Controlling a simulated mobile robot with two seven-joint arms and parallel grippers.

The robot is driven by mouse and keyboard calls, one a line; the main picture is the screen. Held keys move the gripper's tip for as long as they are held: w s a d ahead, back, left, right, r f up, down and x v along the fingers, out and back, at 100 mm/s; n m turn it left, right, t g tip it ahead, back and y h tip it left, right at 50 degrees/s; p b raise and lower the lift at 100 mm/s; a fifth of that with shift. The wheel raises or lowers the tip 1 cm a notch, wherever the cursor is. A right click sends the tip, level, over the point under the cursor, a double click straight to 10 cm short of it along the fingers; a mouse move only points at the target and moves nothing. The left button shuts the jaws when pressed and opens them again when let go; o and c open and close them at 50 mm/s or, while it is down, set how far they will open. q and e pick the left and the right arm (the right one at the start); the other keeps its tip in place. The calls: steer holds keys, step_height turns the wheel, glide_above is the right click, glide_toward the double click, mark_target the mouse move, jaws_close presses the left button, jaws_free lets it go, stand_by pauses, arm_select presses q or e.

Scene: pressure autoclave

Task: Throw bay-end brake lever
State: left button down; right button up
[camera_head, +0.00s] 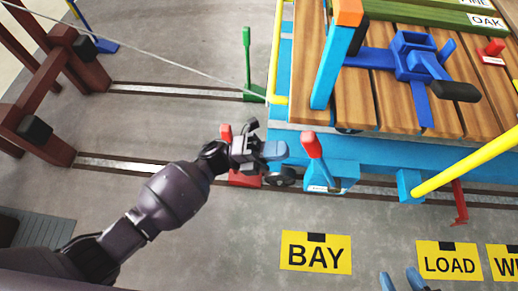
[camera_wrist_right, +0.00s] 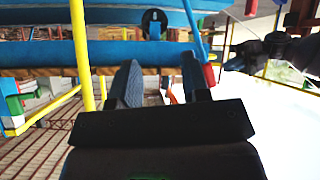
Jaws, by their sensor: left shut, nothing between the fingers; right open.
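A blue lever with a red grip (camera_head: 312,146) stands tilted on a blue box (camera_head: 331,178) at the near left corner of the cart. A second red lever (camera_head: 226,132) rises from a red floor base (camera_head: 244,180), partly hidden behind my left arm. I cannot tell for sure which one is the bay-end brake lever. My left gripper (camera_head: 275,150) is shut and empty, between the two levers, just left of the blue-box lever. My right gripper (camera_head: 401,280) is open at the bottom edge; in the right wrist view its fingers (camera_wrist_right: 160,85) are apart with nothing held.
The cart has a plank deck (camera_head: 390,95), a blue clamp (camera_head: 415,60) and a yellow rail (camera_head: 465,160). A green lever (camera_head: 247,60) stands farther back. Dark red buffer posts (camera_head: 40,145) stand left. A yellow BAY sign (camera_head: 316,254) lies on open floor in front.

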mark_target(309, 147)
arm_select(q)
steer(key=x, duration=0.3)
steer(key=shift+d, duration=0.2)
steer(key=shift+r, duration=0.15)
steer(key=shift+d+r+y+p, duration=0.5)
steer(key=shift+d+r+p, duration=0.4)
steer(key=shift+d+p, duration=0.05)
steer(key=shift+d+r, duration=0.1)
steer(key=shift+d, duration=0.2)
steer(key=shift+d+p, duration=0.25)
steer(key=shift+p, duration=0.1)
steer(key=shift+f, duration=0.25)
steer(key=shift+s, duration=0.1)
